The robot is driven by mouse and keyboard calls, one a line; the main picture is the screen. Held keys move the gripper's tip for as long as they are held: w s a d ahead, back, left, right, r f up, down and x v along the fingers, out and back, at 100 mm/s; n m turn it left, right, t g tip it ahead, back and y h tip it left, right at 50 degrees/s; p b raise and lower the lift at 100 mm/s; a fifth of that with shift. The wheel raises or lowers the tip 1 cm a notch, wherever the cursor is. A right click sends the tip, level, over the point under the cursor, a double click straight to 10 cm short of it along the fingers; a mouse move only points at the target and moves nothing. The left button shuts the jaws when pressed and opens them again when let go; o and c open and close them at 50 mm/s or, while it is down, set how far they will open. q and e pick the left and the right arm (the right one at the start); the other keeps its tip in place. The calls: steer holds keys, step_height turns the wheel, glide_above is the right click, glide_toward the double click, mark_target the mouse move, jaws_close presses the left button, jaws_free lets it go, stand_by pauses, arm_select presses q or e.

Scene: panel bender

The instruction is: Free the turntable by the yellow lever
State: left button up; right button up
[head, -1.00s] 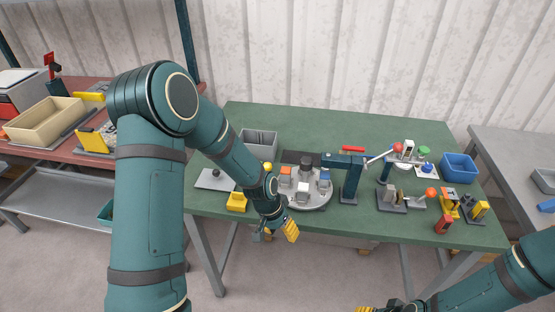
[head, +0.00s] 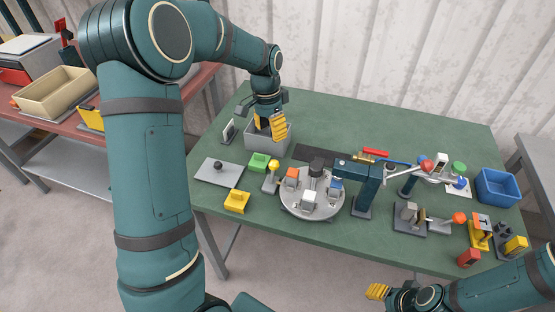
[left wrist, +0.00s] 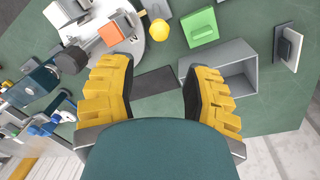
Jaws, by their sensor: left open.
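The yellow lever (head: 271,166) is a yellow ball on a short stem at the left edge of the turntable; its ball also shows in the left wrist view (left wrist: 159,29). The turntable (head: 328,212) is a round grey plate bearing orange, white and blue-topped fixtures around a dark centre post. Its edge shows in the left wrist view (left wrist: 132,45). My left gripper (head: 270,127) is open and empty above the grey bin, behind and apart from the lever. My right gripper (head: 378,292) is low at the front edge, apart from the turntable; its jaw opening is unclear.
The open grey bin (head: 257,139) stands below my left gripper. A green block (head: 258,162), a yellow block (head: 237,201) and a grey plate (head: 212,174) lie left of the lever. A dark teal post with an arm (head: 365,191) stands right of the turntable.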

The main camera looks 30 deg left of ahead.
mark_target(273, 161)
arm_select(q)
steer(key=f, duration=0.4)
steer(key=d+f+b, duration=0.1)
steer(key=f, duration=0.7)
steer(key=shift+s+d+f+b, duration=0.15)
steer(key=shift+s+f+b, duration=0.1)
steer(key=shift+s+b, duration=0.1)
jaws_close()
